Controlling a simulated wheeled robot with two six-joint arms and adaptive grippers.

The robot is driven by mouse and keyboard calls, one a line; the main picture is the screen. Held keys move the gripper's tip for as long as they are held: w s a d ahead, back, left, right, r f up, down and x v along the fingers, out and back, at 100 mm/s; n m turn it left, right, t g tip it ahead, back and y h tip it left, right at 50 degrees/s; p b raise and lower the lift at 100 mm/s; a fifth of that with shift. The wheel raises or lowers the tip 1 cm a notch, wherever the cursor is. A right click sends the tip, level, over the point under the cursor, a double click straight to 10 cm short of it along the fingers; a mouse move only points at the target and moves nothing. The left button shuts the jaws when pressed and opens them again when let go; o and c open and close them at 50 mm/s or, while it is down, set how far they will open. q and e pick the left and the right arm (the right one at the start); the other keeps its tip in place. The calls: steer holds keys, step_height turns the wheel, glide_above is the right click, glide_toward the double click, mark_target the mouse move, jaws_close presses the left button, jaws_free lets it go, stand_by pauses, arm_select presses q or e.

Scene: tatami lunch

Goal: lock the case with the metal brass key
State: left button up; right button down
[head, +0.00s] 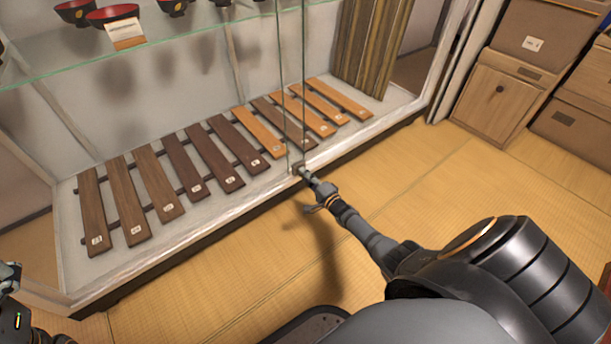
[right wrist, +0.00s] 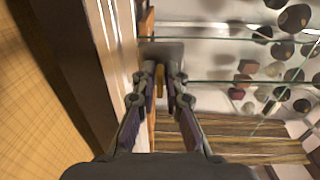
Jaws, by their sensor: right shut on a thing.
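The display case (head: 205,241) has glass front panes whose edges meet near the middle. A small metal lock (head: 298,168) sits low at this meeting edge; it shows as a grey plate in the right wrist view (right wrist: 165,50). My right gripper (head: 305,176) is at the lock, with its fingers closed in around the brass key (right wrist: 160,76). The key shows as a small yellowish strip between the fingertips, pointing towards the plate. I cannot tell how far the key is in the lock or how it is turned. My left gripper (head: 10,278) is partly visible at the left edge.
Wooden bars (head: 180,168) lie in a row inside the case. Red bowls (head: 113,14) and a small card stand on a glass shelf above. Wooden cabinets (head: 500,95) stand at the right. The tatami floor (head: 420,190) before the case is clear.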

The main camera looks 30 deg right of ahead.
steer(key=c, duration=1.5)
jaws_free()
steer(key=s, duration=0.8)
steer(key=s+d, duration=0.1)
steer(key=s, duration=0.3)
